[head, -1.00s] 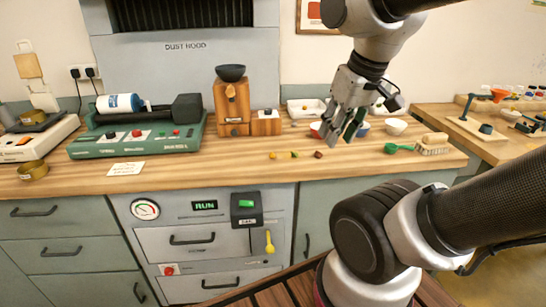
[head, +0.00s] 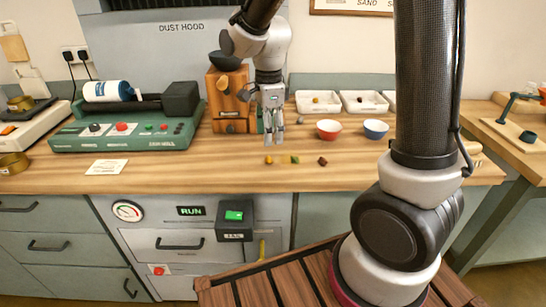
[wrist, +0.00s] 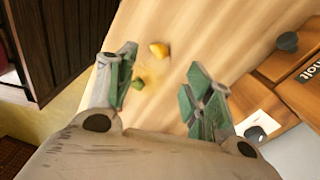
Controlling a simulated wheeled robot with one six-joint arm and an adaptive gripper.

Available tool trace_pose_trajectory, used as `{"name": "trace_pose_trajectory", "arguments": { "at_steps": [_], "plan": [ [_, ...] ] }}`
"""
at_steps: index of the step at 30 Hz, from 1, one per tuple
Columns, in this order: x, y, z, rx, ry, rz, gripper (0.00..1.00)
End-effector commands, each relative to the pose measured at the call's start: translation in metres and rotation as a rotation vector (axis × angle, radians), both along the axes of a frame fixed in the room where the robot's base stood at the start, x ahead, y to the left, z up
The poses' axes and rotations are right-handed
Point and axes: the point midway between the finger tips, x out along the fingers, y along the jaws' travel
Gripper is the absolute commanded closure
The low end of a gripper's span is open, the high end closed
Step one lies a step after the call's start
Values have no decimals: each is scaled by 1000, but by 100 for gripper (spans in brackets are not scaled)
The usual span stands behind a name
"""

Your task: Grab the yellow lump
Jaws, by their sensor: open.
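The yellow lump (head: 268,160) lies on the wooden bench near its front edge, left of a small green lump (head: 295,160) and a dark brown lump (head: 322,161). In the wrist view the yellow lump (wrist: 158,50) shows between my fingertips' directions, nearer the left finger, with the green lump (wrist: 137,84) close to that finger. My gripper (head: 274,141) points down, open and empty, above and behind the yellow lump, apart from it. It also shows in the wrist view (wrist: 163,66).
A wooden grinder (head: 229,100) stands behind left of my gripper. A red bowl (head: 329,130) and a blue bowl (head: 375,129) stand to the right, with white trays (head: 318,102) behind. A green machine (head: 125,130) is at left. The bench front is mostly clear.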

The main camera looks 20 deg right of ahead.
Motion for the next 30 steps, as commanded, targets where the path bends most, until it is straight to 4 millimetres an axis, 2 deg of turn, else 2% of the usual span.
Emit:
{"name": "trace_pose_trajectory", "arguments": {
  "at_steps": [5, 18, 27, 30],
  "plan": [
    [-1, -1, -12, -2, 3, -69, 48],
    [-4, -6, -72, -1, 3, -66, 48],
    [-4, -5, -78, 0, 0, -65, 48],
    [-4, -5, -78, 0, 0, -65, 65]
  ]
}}
